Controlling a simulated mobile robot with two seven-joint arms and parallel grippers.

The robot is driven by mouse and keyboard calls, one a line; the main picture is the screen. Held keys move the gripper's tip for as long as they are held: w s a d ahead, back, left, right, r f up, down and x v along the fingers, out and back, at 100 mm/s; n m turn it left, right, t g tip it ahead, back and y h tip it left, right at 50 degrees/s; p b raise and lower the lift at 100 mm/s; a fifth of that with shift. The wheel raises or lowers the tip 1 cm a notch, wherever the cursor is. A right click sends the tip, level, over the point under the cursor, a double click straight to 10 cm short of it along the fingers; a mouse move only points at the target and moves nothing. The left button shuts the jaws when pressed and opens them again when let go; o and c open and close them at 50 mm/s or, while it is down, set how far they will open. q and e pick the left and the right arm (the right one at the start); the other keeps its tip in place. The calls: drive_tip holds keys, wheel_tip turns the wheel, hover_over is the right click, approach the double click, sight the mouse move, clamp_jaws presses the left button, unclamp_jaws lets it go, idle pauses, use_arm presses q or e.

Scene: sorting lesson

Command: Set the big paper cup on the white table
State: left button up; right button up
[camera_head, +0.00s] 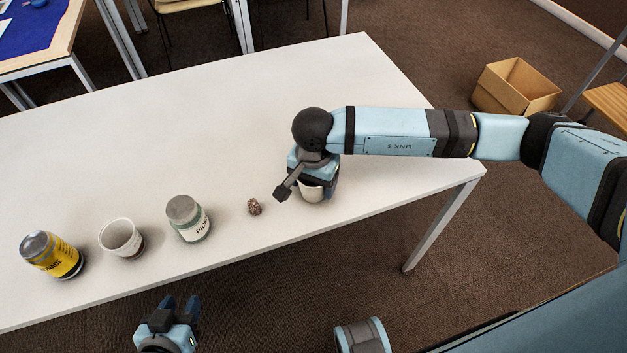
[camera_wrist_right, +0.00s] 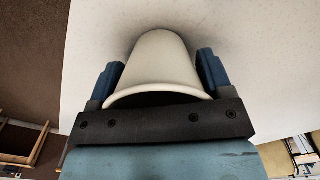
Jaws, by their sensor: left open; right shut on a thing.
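A white paper cup (camera_head: 312,193) is between the fingers of my right gripper (camera_head: 316,182), near the front edge at the right of the white table (camera_head: 240,110). It fills the space between both fingers in the right wrist view (camera_wrist_right: 160,62), its rim toward the camera. Its base is at or just above the tabletop; I cannot tell if it touches. Another white cup (camera_head: 118,236) stands upright on the table at the left. My left gripper (camera_head: 179,306) is open and empty, in front of the table's near edge.
A yellow-labelled can (camera_head: 58,257), a lidded pickle jar (camera_head: 190,220) and a small brown lump (camera_head: 254,207) stand along the table's near side. The far half of the table is clear. A cardboard box (camera_head: 514,88) sits on the floor at the right.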

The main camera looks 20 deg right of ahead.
drive_tip(key=o, duration=0.9)
drive_tip(key=shift+f, duration=0.1)
drive_tip(key=shift+c, duration=0.2)
use_arm(q)
drive_tip(key=shift+r, duration=0.1)
drive_tip(key=shift+s+a+p, duration=0.1)
drive_tip(key=shift+a+p, duration=0.05)
drive_tip(key=shift+p, duration=0.6)
use_arm(e)
wheel_tip(320, 180, up, 12)
drive_tip(key=shift+r, duration=0.2)
use_arm(q)
drive_tip(key=shift+r, duration=0.1)
use_arm(e)
drive_tip(key=shift+f, duration=0.1)
